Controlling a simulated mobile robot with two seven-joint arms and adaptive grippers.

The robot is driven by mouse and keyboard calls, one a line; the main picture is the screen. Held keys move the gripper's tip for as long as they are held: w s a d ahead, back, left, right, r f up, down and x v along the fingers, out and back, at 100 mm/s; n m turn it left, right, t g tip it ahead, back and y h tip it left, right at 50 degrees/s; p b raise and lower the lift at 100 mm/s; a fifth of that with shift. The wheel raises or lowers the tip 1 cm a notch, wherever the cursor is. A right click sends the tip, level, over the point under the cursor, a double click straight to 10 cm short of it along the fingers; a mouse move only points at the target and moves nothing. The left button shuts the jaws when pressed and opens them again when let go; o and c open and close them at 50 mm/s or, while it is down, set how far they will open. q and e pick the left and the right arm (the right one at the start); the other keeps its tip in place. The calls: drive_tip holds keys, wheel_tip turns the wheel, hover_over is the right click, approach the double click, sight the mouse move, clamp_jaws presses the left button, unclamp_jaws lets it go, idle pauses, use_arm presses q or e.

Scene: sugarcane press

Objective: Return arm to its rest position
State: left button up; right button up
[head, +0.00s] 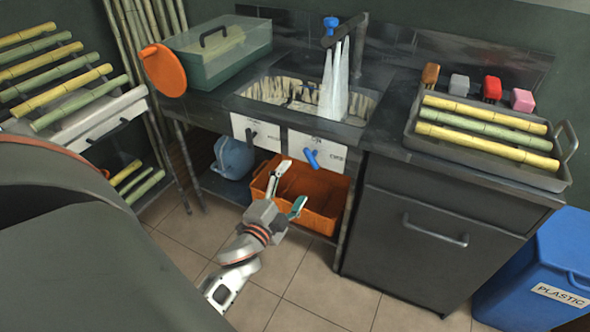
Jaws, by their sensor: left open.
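My left gripper (288,190) is open and empty. It is in front of the orange crate (322,222) that stands on the low shelf under the sink, and it covers part of the crate. My left forearm reaches up to it from the bottom of the picture, over the tiled floor. My right gripper does not show in the head view.
Above the gripper are the counter and sink (262,104) with water running from the tap. A tray (490,165) of cane pieces sits on the right counter. A dark cabinet (420,262) and a blue bin (545,262) stand at right. Floor tiles in front are clear.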

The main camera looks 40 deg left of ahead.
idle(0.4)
use_arm(q)
drive_tip(key=s+d+f+n+g+h+p, duration=0.3)
drive_tip(key=s+d+f+p, duration=0.1)
drive_tip(key=s+d, duration=0.5)
drive_tip(key=s+d+f+n+g+h+p, duration=0.3)
drive_tip(key=s+d, duration=0.7)
drive_tip(key=s, duration=0.4)
drive_tip(key=f+g+p, duration=0.1)
drive_tip(key=f+p, duration=0.1)
drive_tip(key=p, duration=0.1)
drive_tip(key=shift+d+n+h, duration=0.3)
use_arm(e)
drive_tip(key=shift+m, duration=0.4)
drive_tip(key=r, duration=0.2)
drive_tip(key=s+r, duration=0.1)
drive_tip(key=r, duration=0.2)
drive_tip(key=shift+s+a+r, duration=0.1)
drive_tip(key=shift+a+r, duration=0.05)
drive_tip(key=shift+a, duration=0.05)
